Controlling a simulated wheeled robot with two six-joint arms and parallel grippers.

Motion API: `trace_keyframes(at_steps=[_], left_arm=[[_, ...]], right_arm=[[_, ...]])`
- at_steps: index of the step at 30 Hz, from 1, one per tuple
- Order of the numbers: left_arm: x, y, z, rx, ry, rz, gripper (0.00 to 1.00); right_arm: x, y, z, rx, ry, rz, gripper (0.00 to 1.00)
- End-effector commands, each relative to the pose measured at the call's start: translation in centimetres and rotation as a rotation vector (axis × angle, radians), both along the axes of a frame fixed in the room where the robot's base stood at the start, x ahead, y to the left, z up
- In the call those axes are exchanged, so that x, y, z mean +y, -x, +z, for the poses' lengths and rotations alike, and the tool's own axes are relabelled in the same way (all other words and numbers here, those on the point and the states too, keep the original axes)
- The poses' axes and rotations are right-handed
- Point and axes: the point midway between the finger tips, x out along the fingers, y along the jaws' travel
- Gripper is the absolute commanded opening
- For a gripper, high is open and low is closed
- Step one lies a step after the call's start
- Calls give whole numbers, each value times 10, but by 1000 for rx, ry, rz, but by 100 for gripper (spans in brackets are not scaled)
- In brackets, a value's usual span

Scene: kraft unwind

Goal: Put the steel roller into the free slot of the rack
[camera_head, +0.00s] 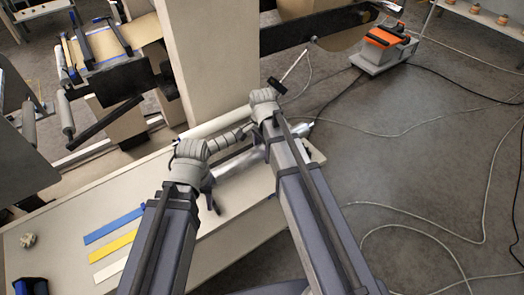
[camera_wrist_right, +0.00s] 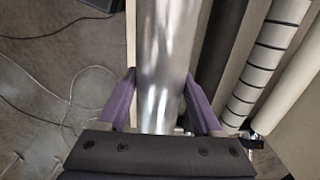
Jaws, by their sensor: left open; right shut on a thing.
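The steel roller (camera_head: 238,163) is a shiny metal cylinder lying slantwise beside the rack, partly hidden by my arms in the head view. In the right wrist view the roller (camera_wrist_right: 166,50) runs between the two purple fingers of my right gripper (camera_wrist_right: 158,82), which is shut on it. My left gripper (camera_head: 212,192) is open by the roller's near left end; its fingers are partly hidden. The rack holds a dark roller (camera_wrist_right: 220,45), a black-striped roller (camera_wrist_right: 262,60) and a plain pale roller (camera_wrist_right: 298,85), side by side. The free slot cannot be made out.
The pale bench (camera_head: 60,215) carries blue (camera_head: 113,225), yellow (camera_head: 112,246) and white strips (camera_head: 110,268). A large beige post (camera_head: 215,60) rises behind the rack. An orange-and-grey machine (camera_head: 384,45) stands on the floor, and cables cross the open floor at right.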

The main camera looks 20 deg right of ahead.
Motion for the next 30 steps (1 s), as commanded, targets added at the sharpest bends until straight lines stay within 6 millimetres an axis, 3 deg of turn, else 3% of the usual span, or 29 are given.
trace_keyframes(at_steps=[30], left_arm=[[0,0,-18,0,0,0,50]], right_arm=[[0,0,-18,0,0,0,0]])
